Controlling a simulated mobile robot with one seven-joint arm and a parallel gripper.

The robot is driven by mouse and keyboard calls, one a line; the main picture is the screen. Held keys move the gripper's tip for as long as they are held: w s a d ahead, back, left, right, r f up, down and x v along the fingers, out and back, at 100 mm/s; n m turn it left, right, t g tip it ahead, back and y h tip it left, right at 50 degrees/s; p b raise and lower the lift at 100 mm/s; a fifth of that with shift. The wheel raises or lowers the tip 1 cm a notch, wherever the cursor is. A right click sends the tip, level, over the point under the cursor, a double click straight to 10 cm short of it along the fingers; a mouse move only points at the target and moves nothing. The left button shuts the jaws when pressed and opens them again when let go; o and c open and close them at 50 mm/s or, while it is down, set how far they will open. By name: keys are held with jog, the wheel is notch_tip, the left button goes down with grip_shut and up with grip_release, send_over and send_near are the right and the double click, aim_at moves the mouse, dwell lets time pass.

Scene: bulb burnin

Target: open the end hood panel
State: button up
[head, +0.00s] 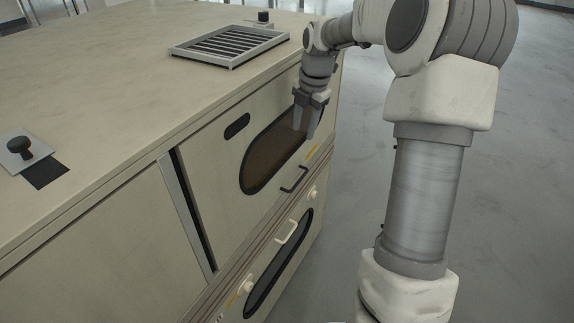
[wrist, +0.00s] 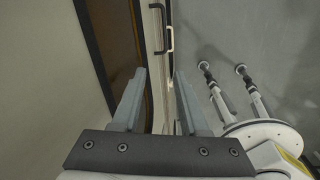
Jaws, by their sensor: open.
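The end hood panel (head: 221,156) appears to be the upper front panel at the right end of the beige cabinet. It looks shut. It has a dark-rimmed brown oval window (head: 262,165), also in the wrist view (wrist: 112,38), and a black bar handle (head: 295,180) below and right of the window. A dark handle also shows in the wrist view (wrist: 169,30), beyond my fingertips. My gripper (head: 306,132) points down in front of the window's upper right part, above the handle and apart from it. Its fingers (wrist: 159,75) are open with nothing between them.
A lower panel has a cream handle (head: 287,231), a dark oval window (head: 279,264) and round knobs. A slotted tray (head: 231,62) and a black-knobbed plate (head: 18,150) sit on the cabinet top. Grey floor (head: 520,200) to the right is clear.

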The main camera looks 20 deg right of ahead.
jog(key=n, duration=0.2)
send_near(299, 180)
jog(key=shift+y, duration=0.4)
jog(key=f+b, duration=0.1)
jog(key=f, duration=0.1)
jog(key=f+b, duration=0.1)
jog(key=f, duration=0.2)
jog(key=w+f+b, duration=0.1)
jog(key=f+b, duration=0.1)
jog(key=shift+a+f, duration=0.1)
jog(key=shift+f, duration=0.2)
grip_shut()
dwell(0.7)
